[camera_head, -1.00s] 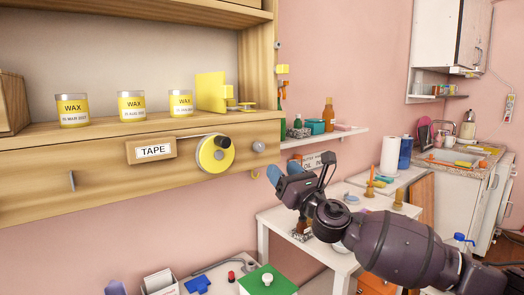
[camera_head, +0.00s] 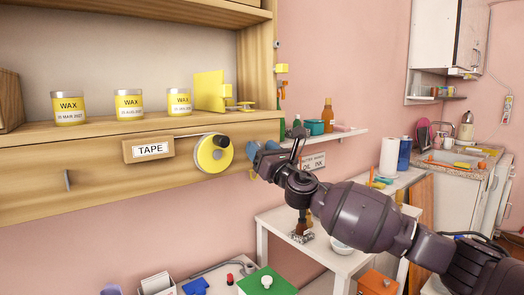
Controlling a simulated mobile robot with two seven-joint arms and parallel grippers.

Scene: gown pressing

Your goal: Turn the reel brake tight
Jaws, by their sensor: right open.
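The yellow tape reel (camera_head: 214,154) with its dark crank knob (camera_head: 222,142) is mounted on the front of the wooden shelf, right of the TAPE label (camera_head: 150,150). My right gripper (camera_head: 260,148) has blue fingertips and is open, just right of the reel at the shelf front. The round grey knob beside the reel, perhaps the brake, is now hidden behind the fingertips. I cannot tell whether they touch it or straddle it. My left gripper is not in view.
Several wax jars (camera_head: 129,105) and a yellow stand (camera_head: 209,91) are on the shelf above. A small wall shelf (camera_head: 345,136) with bottles is behind my right arm. Below are a white table (camera_head: 278,224) and a green box (camera_head: 266,284).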

